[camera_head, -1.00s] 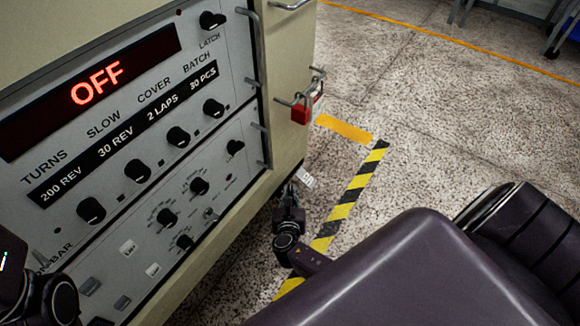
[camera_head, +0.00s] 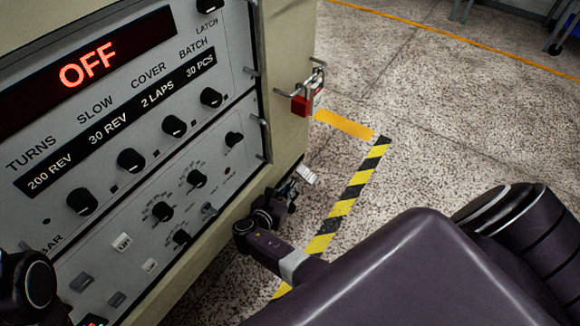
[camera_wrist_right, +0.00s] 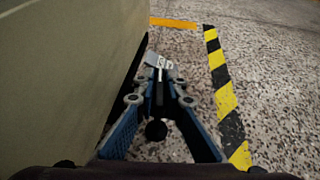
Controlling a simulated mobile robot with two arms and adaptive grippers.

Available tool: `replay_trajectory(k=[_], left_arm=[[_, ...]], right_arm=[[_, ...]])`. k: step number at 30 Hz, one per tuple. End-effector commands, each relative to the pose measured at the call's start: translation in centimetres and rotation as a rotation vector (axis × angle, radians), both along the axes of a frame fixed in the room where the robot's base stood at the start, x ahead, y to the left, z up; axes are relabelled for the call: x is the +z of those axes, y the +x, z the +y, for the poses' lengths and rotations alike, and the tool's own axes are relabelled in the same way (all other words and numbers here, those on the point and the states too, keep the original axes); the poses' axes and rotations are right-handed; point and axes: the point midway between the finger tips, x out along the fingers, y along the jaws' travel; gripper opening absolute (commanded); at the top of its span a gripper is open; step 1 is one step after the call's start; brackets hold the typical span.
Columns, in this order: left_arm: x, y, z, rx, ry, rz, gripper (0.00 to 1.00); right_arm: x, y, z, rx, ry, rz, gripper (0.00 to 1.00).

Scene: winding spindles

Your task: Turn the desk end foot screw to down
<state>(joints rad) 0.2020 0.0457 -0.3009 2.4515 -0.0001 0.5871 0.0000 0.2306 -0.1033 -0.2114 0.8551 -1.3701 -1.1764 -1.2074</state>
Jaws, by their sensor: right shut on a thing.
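The desk end foot screw (camera_wrist_right: 159,90) is a small dark upright piece at the base of the cream cabinet, mostly hidden by my fingers. A pale tag (camera_wrist_right: 160,61) stands just beyond it; the tag also shows in the head view (camera_head: 306,174). My right gripper (camera_wrist_right: 160,100) has its blue-sided fingers closed around the dark piece, low beside the cabinet. In the head view my right gripper (camera_head: 291,190) is small and dark, close to the cabinet's bottom corner. The screw's setting cannot be read. Only dark links of my left arm show at lower left in the head view.
The cabinet's control panel (camera_head: 135,160) reads OFF. A red padlock (camera_head: 301,104) hangs on its side. Yellow-black tape (camera_head: 345,205) and an orange strip (camera_head: 343,124) mark the speckled floor, which is open to the right. The cabinet side is close left of my right gripper.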

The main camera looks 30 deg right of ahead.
Motion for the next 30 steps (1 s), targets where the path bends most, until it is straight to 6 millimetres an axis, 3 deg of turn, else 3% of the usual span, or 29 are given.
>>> replay_trajectory(k=[7,8,12,22,30], left_arm=[[0.0,0.0,0.0,0.000,0.000,-0.001,0.00],[0.0,0.0,0.0,0.000,0.000,0.000,0.00],[0.0,0.0,0.0,0.000,0.000,0.002,0.00],[-0.3,0.2,0.0,0.003,0.005,0.009,0.00],[-0.2,0.1,0.0,0.002,0.003,0.006,0.00]], right_arm=[[0.0,0.0,-0.1,-0.001,0.000,0.000,0.00],[0.0,0.0,-0.1,-0.001,0.000,0.000,0.12],[0.0,0.0,-0.1,0.000,0.000,-0.001,0.28],[0.1,-0.1,0.2,0.001,0.001,-0.001,0.28],[1.5,-1.8,3.3,0.001,0.003,-0.001,0.28]])
